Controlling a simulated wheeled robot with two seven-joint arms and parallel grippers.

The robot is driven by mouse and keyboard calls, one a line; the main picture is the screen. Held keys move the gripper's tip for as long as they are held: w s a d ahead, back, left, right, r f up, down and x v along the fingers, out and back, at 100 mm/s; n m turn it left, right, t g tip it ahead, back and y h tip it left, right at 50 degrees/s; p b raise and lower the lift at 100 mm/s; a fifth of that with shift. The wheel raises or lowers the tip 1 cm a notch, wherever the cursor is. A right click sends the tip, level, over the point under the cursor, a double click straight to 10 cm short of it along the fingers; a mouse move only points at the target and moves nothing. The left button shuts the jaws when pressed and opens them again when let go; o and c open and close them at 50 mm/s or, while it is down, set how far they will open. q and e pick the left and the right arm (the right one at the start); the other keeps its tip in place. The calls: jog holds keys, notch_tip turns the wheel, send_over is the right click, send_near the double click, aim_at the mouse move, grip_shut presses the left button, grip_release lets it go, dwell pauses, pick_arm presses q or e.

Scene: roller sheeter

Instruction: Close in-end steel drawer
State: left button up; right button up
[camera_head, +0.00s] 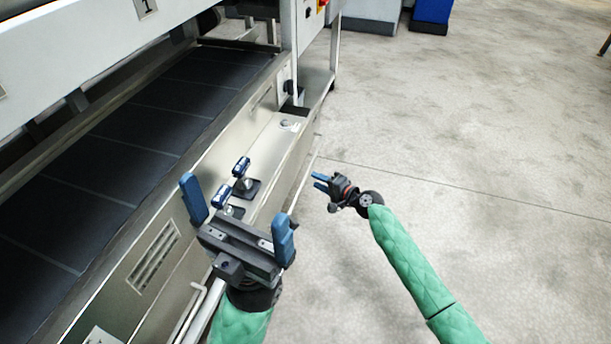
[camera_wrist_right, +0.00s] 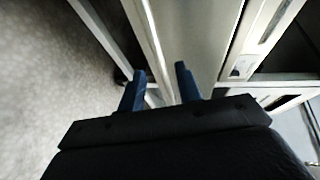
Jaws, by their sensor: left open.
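The long steel front of the machine shows in the head view, with a pale steel ledge (camera_head: 268,143) standing out along its lower side. I cannot tell for sure which part is the drawer or how far it is out. A pale steel surface (camera_wrist_right: 198,40) also shows ahead of the fingers in the right wrist view. My left gripper (camera_head: 238,218) is open and empty, in front of the ledge in the picture. My right gripper (camera_head: 321,181) is to the right of the ledge over the floor. Its two blue fingers (camera_wrist_right: 161,86) stand apart with nothing between them.
The roller sheeter's dark belt (camera_head: 150,115) runs along the left. A pale rod handle (camera_head: 190,312) is at lower left. The concrete floor (camera_head: 470,130) at right is clear. A blue box (camera_head: 431,15) stands far back.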

aim_at(305, 175)
jog(key=b+x, duration=0.1)
jog(key=x, duration=0.5)
jog(key=shift+w+a+f, duration=0.1)
jog(key=shift+w+a, duration=0.05)
grip_shut()
jog(key=shift+a, duration=0.1)
